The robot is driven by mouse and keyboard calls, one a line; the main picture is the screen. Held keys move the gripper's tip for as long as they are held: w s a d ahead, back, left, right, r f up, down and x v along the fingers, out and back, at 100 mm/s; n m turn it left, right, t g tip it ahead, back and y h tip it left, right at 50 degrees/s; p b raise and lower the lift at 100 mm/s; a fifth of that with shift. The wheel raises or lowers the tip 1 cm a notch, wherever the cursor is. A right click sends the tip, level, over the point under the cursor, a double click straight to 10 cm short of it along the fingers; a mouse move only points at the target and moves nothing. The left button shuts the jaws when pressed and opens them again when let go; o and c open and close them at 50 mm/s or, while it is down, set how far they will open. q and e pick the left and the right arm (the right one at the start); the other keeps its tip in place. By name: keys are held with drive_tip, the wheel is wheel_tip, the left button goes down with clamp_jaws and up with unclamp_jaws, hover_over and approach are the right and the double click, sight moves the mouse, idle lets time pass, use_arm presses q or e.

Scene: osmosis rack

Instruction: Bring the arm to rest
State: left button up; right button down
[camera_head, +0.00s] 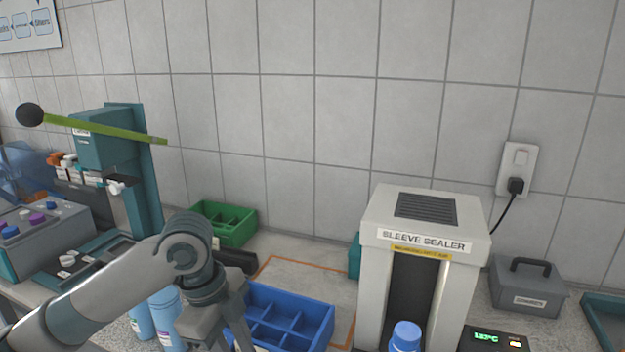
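My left arm (110,285) comes in from the lower left, with its wrist bent downward. My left gripper (225,335) hangs at the bottom edge of the head view, in front of the blue bottles and at the left side of the blue divided bin (318,318). Its fingertips are cut off or hidden, so I cannot tell whether it is open or holds anything. My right arm and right gripper are not in view.
A sleeve sealer (380,270) stands right of centre with a blue-capped bottle (406,336) at its opening. A green bin (228,224) is behind my wrist. Blue bottles (141,318) stand below my forearm. A teal dispenser (150,170) stands left. A grey box (528,292) sits right.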

use_arm(q)
drive_tip(key=s+d+f+n+t+h, duration=0.1)
drive_tip(key=s+d+f+n+h, duration=0.25)
drive_tip(key=f, duration=0.55)
drive_tip(key=s+d+f+n+t, duration=0.2)
drive_tip(key=s+f+n, duration=0.3)
drive_tip(key=f, duration=0.4)
drive_tip(key=s+a+f+n+y, duration=0.3)
drive_tip(key=s+a+f+n, duration=0.3)
drive_tip(key=s+a, duration=0.2)
drive_tip(key=s+a+f+n+y, duration=0.3)
drive_tip(key=s+a+f+n, duration=0.25)
drive_tip(key=s+a, duration=0.3)
wheel_tip(320, 180, down, 29)
drive_tip(key=d+b, duration=0.1)
drive_tip(key=s+a+f+m+g+b, duration=0.1)
drive_tip(key=s+a+f+g, duration=0.1)
drive_tip(key=s+f, duration=1.6)
drive_tip(key=shift+s+a+f, duration=0.3)
drive_tip(key=shift+s+a, duration=0.25)
